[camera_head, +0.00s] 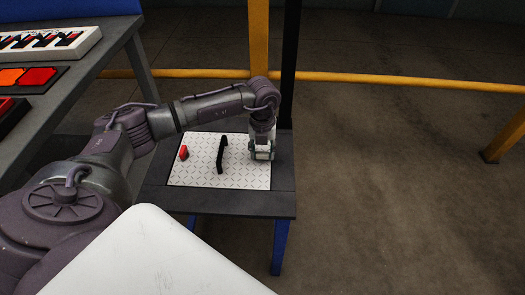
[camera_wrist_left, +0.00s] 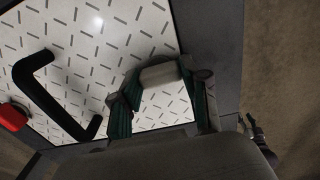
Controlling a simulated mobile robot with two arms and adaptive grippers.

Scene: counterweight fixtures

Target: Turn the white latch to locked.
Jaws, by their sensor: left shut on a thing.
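The white latch (camera_wrist_left: 160,75) shows in the left wrist view as a pale block between the two fingers of my left gripper (camera_wrist_left: 160,103). In the head view my left gripper (camera_head: 261,152) reaches down onto the right part of the patterned white plate (camera_head: 200,178), and it hides the latch there. The gripper is shut on the latch. Which way the latch is turned, and any lock mark, cannot be made out.
A black bar handle (camera_head: 222,154) stands on the plate left of my gripper, and it also shows in the left wrist view (camera_wrist_left: 45,95). A red knob (camera_head: 184,152) is further left. A grey table (camera_head: 75,80) with other fixtures is at left. Yellow rails (camera_head: 390,82) stand behind.

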